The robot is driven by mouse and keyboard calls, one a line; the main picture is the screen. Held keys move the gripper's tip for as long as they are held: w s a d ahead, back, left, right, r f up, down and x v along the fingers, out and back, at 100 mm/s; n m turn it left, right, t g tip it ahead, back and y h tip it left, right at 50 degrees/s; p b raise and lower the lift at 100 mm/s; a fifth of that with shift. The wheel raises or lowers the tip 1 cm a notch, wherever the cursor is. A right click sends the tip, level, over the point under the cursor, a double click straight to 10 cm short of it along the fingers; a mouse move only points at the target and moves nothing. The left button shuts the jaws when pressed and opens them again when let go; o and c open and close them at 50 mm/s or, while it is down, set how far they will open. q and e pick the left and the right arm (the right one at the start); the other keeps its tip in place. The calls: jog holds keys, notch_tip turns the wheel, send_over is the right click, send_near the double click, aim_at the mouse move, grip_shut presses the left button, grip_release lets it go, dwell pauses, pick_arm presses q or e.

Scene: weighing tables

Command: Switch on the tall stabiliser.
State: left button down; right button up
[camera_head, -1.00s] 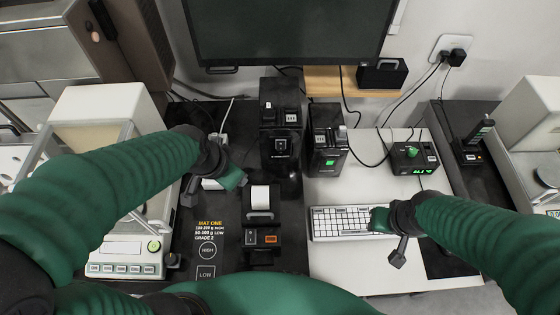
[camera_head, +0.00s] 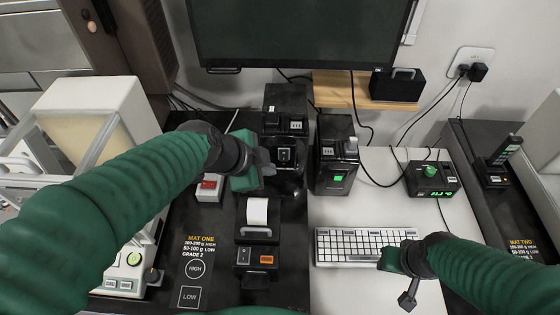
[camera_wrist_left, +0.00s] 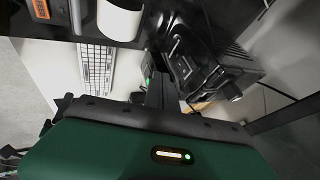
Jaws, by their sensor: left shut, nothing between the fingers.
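Two black upright boxes stand side by side at the back middle. The left, taller one (camera_head: 285,103) has a socket panel and shows no lit lamp; my left gripper hides part of its left side. The right one (camera_head: 336,155) has a lit green switch. My left gripper (camera_head: 268,162) is shut and empty, with its tips close at the lower left front of the taller box; I cannot tell whether they touch. In the left wrist view a black box with a socket panel (camera_wrist_left: 182,62) is close beyond the fingers. My right gripper (camera_head: 388,260) is at the keyboard's front edge, its jaws unclear.
A printer with a white paper roll (camera_head: 257,212) stands in front of the taller box. A white block with a red switch (camera_head: 208,188) lies left. A keyboard (camera_head: 350,240) and a small box with green digits (camera_head: 432,178) are right. The monitor (camera_head: 295,35) overhangs behind.

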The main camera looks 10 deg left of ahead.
aim_at(284, 156)
pick_arm(q)
jog(key=w+d+f, duration=0.1)
jog(key=w+f, duration=0.5)
jog(key=w, duration=0.1)
jog(key=shift+w+f, duration=0.4)
